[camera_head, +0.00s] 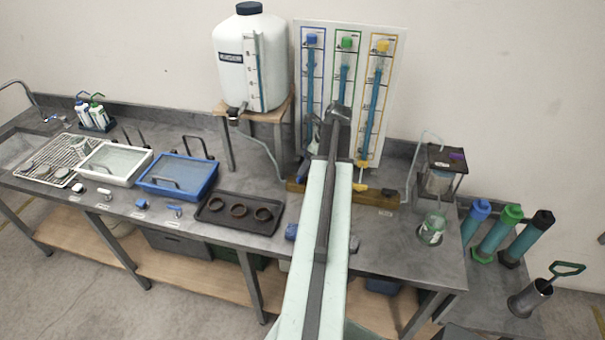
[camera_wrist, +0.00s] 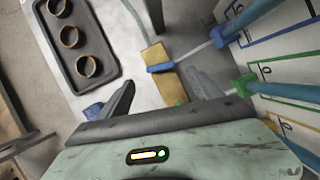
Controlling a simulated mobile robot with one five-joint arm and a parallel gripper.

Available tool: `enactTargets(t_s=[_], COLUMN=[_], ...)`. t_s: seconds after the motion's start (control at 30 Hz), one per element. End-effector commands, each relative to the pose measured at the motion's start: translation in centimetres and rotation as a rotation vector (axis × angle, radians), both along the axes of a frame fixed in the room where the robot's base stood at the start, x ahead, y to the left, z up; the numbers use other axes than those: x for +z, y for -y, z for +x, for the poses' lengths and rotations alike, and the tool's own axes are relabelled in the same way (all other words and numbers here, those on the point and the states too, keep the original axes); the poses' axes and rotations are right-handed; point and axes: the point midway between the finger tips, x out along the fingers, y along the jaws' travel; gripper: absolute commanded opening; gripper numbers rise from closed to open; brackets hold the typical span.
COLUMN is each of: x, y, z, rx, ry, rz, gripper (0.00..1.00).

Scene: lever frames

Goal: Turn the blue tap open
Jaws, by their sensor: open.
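The blue tap has a short blue lever (camera_wrist: 160,68) lying across a wooden block in the wrist view. A clear tube runs from there to the blue fitting (camera_wrist: 217,37) of a column. My gripper (camera_wrist: 162,79) is open and empty, its two fingers pointing towards the blue lever, which shows between the fingertips. I cannot tell the exact gap or any contact. In the head view my arm (camera_head: 325,200) reaches to the column board (camera_head: 396,60), and the area around the blue tap is largely hidden behind it.
A green fitting (camera_wrist: 245,85) is close to my right finger. A yellow tap (camera_head: 360,187) is right of my arm on the wooden base (camera_head: 380,200). A white tank (camera_head: 240,75) stands left, and a black tray (camera_head: 215,222) with rings lies on the bench.

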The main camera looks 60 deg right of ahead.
Motion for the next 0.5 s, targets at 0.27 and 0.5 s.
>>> enactTargets(t_s=[0.27, 0.5], x=[-5.1, -6.7], y=[-0.1, -0.2], z=[1.8, 2.7], rx=[0.003, 0.001], ry=[0.0, -0.001], rz=[0.0, 0.0], gripper=[0.75, 0.75])
